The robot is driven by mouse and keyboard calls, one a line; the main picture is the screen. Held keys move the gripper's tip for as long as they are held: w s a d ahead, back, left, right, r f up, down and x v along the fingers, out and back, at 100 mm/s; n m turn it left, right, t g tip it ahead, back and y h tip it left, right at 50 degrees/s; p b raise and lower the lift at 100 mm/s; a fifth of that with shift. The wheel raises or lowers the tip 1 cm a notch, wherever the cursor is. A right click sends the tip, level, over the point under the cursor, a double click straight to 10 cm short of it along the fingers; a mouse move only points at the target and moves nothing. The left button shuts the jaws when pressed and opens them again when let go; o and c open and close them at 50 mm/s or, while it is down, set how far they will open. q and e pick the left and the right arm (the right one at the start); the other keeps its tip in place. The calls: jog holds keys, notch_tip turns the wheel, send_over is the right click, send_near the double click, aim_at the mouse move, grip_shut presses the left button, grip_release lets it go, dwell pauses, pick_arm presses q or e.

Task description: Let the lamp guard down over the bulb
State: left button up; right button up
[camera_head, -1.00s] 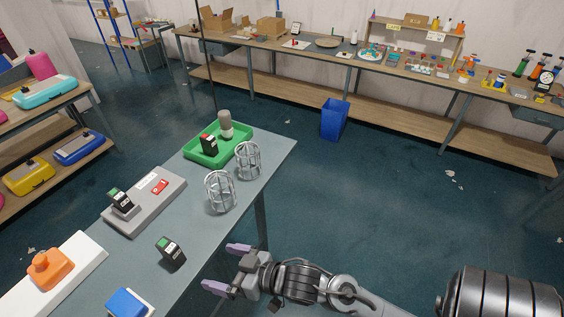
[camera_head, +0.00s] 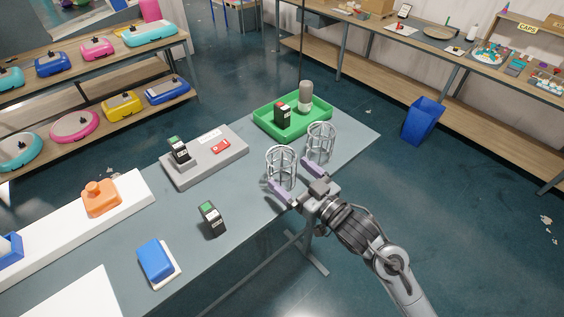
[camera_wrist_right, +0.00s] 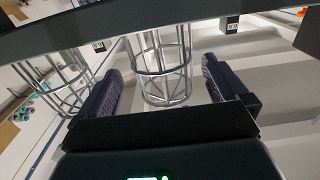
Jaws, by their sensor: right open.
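Two silver wire cages, which look like lamp guards, stand upright on the grey table near its right edge. The nearer guard (camera_head: 281,167) is just beyond my right gripper (camera_head: 298,180). The farther guard (camera_head: 320,142) stands behind it. My right gripper is open and empty, fingers pointing toward the guards. In the right wrist view one guard (camera_wrist_right: 160,65) shows between the open fingers, apart from them, and the other guard (camera_wrist_right: 52,82) is at the left. I cannot make out a bulb clearly. My left gripper is not in view.
A green tray (camera_head: 262,123) holds a grey cylinder (camera_head: 306,98) and a red-topped black block (camera_head: 282,113). A grey board (camera_head: 188,178) with a green-topped block lies left. Another green-topped block (camera_head: 211,218) and a blue block (camera_head: 155,259) stand nearer. Bare table lies between.

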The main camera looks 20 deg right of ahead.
jog(key=p+x, duration=0.1)
jog(key=x, duration=0.4)
jog(key=shift+s+a+p, duration=0.1)
jog(key=shift+a+p, duration=0.05)
jog(key=shift+p, duration=0.15)
jog(key=shift+w+a+f, duration=0.1)
jog(key=shift+w, duration=0.3)
jog(key=shift+c, duration=0.6)
jog(key=c, duration=0.7)
